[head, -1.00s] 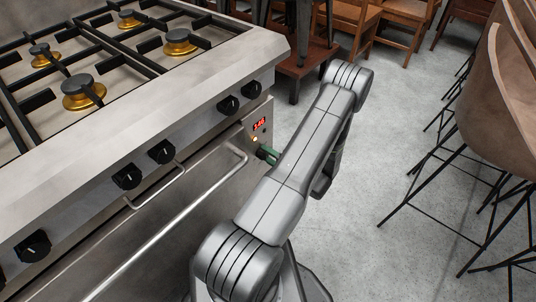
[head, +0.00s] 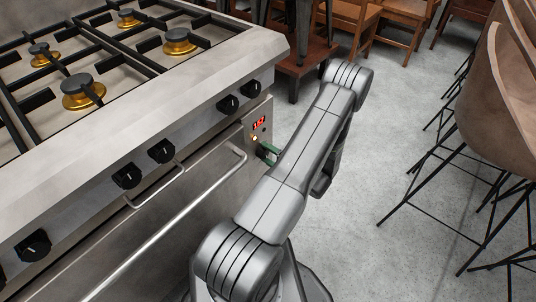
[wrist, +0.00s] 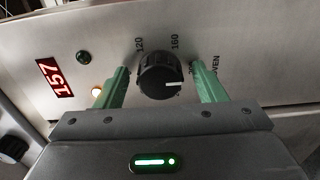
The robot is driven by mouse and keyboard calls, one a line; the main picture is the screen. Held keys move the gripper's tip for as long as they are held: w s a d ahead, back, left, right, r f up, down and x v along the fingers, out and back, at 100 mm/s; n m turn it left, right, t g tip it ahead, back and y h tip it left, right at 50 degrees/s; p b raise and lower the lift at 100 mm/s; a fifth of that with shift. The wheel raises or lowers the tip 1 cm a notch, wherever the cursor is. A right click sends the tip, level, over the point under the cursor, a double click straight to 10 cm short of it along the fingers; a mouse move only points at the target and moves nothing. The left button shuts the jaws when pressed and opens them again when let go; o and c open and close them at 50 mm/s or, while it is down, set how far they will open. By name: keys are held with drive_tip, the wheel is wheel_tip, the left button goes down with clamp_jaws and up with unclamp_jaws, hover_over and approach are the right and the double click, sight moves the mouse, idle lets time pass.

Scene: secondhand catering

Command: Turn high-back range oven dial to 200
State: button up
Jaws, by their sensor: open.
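The oven dial (wrist: 160,77) is a round black knob on the steel front panel in the wrist view. My gripper (wrist: 158,70) is open, with one green finger on each side of the dial and a small gap on both sides. In the head view my gripper (head: 268,152) is at the right end of the range (head: 190,90), with the dial mostly hidden.
A red display (wrist: 56,77) reads 157, beside a lit amber lamp (wrist: 97,91) and a dark green lamp (wrist: 83,57). The oven door handle (head: 175,218) runs left of my gripper. Several black knobs (head: 162,151) line the front. Bar stools (head: 500,110) stand right; floor between is clear.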

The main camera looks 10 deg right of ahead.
drive_tip(key=p+v, duration=0.1)
drive_tip(key=v, duration=1.2)
drive_tip(key=shift+s+d, duration=0.25)
drive_tip(key=shift+s, duration=0.05)
drive_tip(key=b+x, duration=0.1)
drive_tip(key=x, duration=1.3)
